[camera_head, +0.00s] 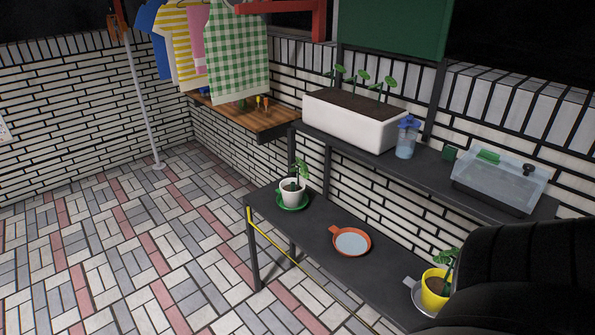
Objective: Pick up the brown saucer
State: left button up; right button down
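The brown saucer (369,241) lies flat on the lower dark shelf (322,250), near the middle of the picture. It is orange-brown with a small tab on its left edge, and its inside looks pale blue-grey. No pot stands on it. Neither of my grippers is in view. A large dark shape at the lower right, probably part of my own arm, hides the right end of the lower shelf.
On the lower shelf, a white pot (291,192) stands on a green saucer left of the brown one. A yellow pot (434,291) stands on a grey saucer to its right. The upper shelf holds a white planter (345,124), a blue-topped jar (405,145) and a clear-lidded box (497,184).

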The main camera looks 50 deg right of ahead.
aim_at(350, 242)
jog(key=i, duration=2.4)
jog(key=z, duration=4.25)
jog(key=i, duration=1)
